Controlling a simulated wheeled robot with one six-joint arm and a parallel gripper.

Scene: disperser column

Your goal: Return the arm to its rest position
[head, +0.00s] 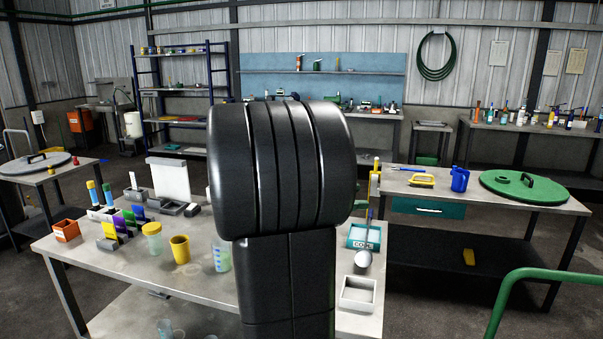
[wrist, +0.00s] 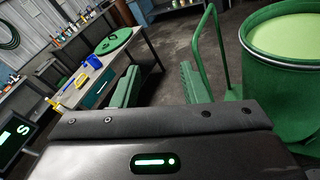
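My arm's thick black links (head: 285,170) stand upright in the middle of the head view and hide part of the worktable behind. The wrist view looks out over a dark panel with a lit green indicator (wrist: 155,161), across the room toward a bench and a green drum.
A near worktable (head: 105,262) holds an orange bin (head: 66,231), a yellow cup (head: 180,249) and a white tray (head: 358,294). A second bench carries a green lid (head: 536,188) and blue jug (head: 459,180). A green drum (wrist: 290,70) stands right in the wrist view.

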